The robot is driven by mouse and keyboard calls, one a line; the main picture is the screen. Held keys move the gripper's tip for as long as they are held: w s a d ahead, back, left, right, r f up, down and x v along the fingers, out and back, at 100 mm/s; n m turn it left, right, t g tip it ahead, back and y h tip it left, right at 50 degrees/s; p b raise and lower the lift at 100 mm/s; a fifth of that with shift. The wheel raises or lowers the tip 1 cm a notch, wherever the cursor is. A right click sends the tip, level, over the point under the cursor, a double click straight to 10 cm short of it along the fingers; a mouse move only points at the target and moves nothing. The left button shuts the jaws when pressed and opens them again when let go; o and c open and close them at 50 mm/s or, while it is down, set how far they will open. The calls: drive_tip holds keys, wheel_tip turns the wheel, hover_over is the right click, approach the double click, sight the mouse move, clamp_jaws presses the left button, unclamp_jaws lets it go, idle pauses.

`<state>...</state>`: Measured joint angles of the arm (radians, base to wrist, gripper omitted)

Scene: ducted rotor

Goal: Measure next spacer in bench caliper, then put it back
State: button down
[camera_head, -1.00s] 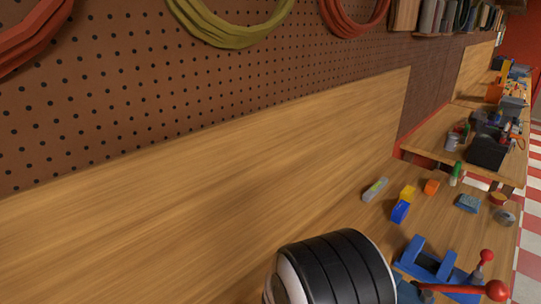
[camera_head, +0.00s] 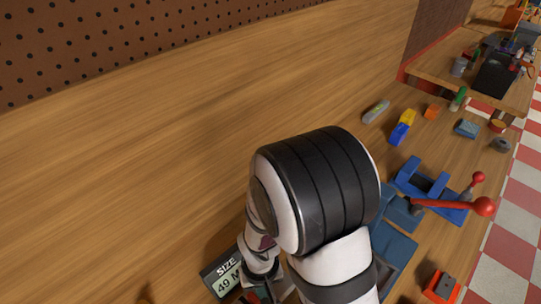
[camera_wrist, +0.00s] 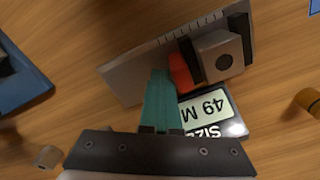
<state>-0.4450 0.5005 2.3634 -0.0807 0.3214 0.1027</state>
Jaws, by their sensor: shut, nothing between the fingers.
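The bench caliper shows in the wrist view as a grey ruled bar (camera_wrist: 135,72) with two black jaws and a display (camera_wrist: 206,108) that reads 49 M, upside down. A grey block with a round hole (camera_wrist: 219,56), seemingly a spacer, sits between the black jaws. A red-orange part (camera_wrist: 181,73) lies beside it, partly behind my fingers. My gripper (camera_wrist: 160,73) has teal fingers, shut and empty, over the bar just left of the block; I cannot tell whether they touch anything. In the head view the display (camera_head: 228,284) shows at the bottom, and my arm hides most of the caliper.
A small pale piece (camera_wrist: 47,156) and a brass cylinder (camera_wrist: 308,101) lie on the wood. A blue tray (camera_head: 398,252) and a blue fixture with red-knobbed levers (camera_head: 432,190) stand right of my arm. An orange block (camera_head: 442,286) is at lower right. Bare bench lies left.

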drive_tip(key=shift+s+a, duration=0.1)
idle(0.3)
drive_tip(key=shift+s+a, duration=0.2)
idle(0.5)
drive_tip(key=shift+w+d, duration=0.45)
wheel_tip(320, 180, up, 8)
idle(0.6)
